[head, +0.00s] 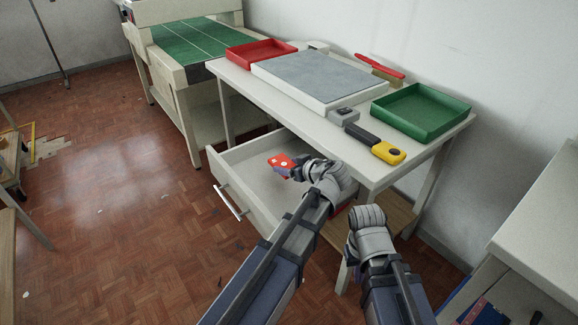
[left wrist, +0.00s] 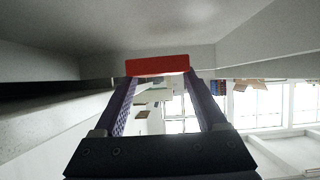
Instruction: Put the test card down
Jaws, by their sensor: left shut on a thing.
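The test card is a small red piece with white marks (head: 279,160), seen in the head view over the open drawer (head: 234,190). My left gripper (head: 291,171) is shut on the card and holds it within the drawer's outline. In the left wrist view the red card (left wrist: 157,65) lies across the tips of both fingers, with pale walls around it. I cannot tell whether the card touches the drawer floor. My right gripper (head: 367,217) is to the right, in front of the table; its fingers are hidden.
The white table (head: 225,80) bears a grey pad (head: 318,75), a red tray (head: 262,53), a green tray (head: 423,112), a yellow-and-black tool (head: 388,152) and a small grey device (head: 343,115). A green-topped bench (head: 190,40) stands behind left. The drawer's visible floor is bare.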

